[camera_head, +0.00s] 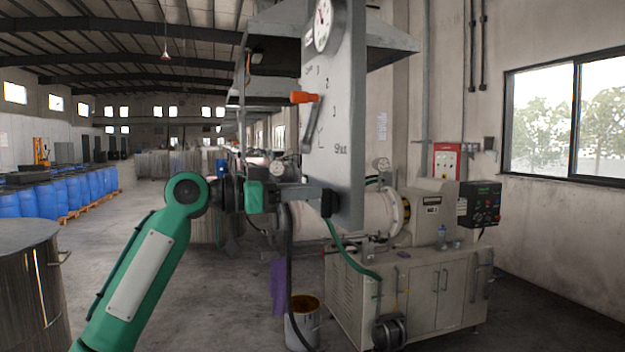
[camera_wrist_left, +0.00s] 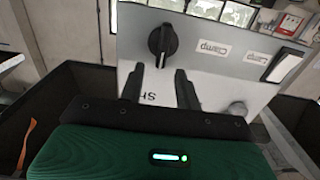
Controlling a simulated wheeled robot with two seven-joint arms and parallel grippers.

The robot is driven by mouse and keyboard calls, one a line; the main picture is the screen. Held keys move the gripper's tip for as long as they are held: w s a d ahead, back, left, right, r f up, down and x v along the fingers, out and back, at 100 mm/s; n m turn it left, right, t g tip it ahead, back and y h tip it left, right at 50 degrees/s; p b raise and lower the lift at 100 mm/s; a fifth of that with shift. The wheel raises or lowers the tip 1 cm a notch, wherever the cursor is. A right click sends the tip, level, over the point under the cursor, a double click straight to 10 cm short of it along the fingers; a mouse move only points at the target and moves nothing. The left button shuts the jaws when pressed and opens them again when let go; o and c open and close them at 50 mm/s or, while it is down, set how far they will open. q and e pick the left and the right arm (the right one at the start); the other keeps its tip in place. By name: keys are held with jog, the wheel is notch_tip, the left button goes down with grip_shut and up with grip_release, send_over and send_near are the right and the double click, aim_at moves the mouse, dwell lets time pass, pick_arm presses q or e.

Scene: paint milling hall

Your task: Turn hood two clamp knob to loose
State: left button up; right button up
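The clamp knob (camera_wrist_left: 162,40) is a black round knob with a raised grip bar, beside a "Clamp" label in the left wrist view. It sits on the edge face of a grey hood panel (camera_head: 345,120). My left gripper (camera_wrist_left: 160,68) is open, its two dark fingers apart and pointing at the knob. The knob appears just beyond the fingertips; I see no contact. In the head view the left gripper (camera_head: 326,201) is at the panel's lower left edge, and the knob cannot be made out there. My right gripper is not in view.
A mill cabinet (camera_head: 410,285) and a bucket (camera_head: 302,325) stand below.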

pick_arm(q)
jog(key=shift+x, duration=1.05)
grip_shut()
